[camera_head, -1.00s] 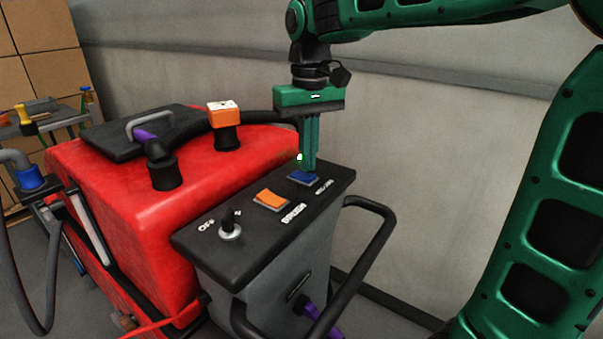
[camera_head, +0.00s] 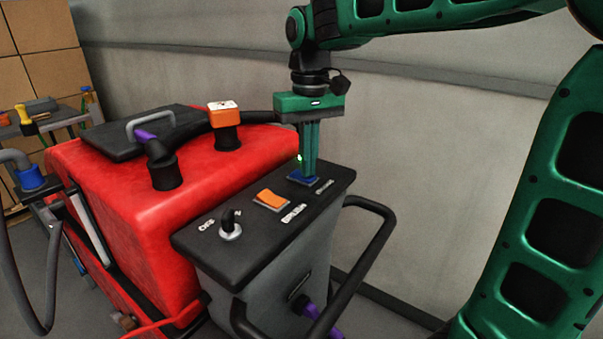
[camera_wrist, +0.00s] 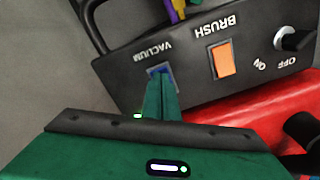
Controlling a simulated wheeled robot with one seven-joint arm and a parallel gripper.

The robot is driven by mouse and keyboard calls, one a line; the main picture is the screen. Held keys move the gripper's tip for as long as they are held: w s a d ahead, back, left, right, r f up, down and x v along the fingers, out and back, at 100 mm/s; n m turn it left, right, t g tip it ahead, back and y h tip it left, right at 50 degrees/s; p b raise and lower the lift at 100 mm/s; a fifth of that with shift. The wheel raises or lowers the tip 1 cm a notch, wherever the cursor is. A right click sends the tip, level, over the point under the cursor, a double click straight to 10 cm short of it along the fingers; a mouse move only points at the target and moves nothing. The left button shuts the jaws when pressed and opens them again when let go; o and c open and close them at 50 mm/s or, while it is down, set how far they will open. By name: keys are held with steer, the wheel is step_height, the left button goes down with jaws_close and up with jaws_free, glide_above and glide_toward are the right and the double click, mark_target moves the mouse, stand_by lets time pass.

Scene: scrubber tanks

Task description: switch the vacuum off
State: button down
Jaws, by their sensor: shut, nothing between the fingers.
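The blue vacuum switch (camera_head: 294,179) sits at the far end of the black control panel (camera_head: 232,256) on the red scrubber machine. In the wrist view the blue switch (camera_wrist: 153,72) shows beside the word VACUUM, partly hidden by my fingers. My gripper (camera_head: 307,172) is shut and empty and points straight down at the blue switch. Its fingertips (camera_wrist: 160,80) are at the switch's face; I cannot tell if they press it. A small green light (camera_head: 299,158) shows next to the fingers.
The orange BRUSH switch (camera_head: 271,199) and a black ON/OFF knob (camera_head: 230,226) share the panel. A black handle bar (camera_head: 378,245) curves beside it. A red tank (camera_head: 110,180) with a lid, hose and orange-topped cap stands behind. A grey wall (camera_head: 430,130) lies to the right.

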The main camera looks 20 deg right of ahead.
step_height(320, 180, up, 7)
stand_by(1.1)
steer(key=shift+f, duration=0.1)
steer(key=s+d+f+m, duration=0.1)
steer(key=s+d+f, duration=0.2)
steer(key=s+d, duration=0.1)
steer(key=s+d+f+m, duration=0.1)
steer(key=s+d+f, duration=0.3)
steer(key=d, duration=0.1)
steer(key=s+d+f+m, duration=0.2)
steer(key=s+d+f, duration=0.1)
steer(key=s+d, duration=0.1)
steer(key=shift+d+f, duration=0.25)
steer(key=s+d+f+m, duration=0.3)
steer(key=s+f, duration=0.6)
steer(key=s, duration=0.3)
steer(key=shift+s+d+f, duration=0.25)
steer(key=shift+d+f, duration=0.1)
steer(key=shift+d, duration=0.25)
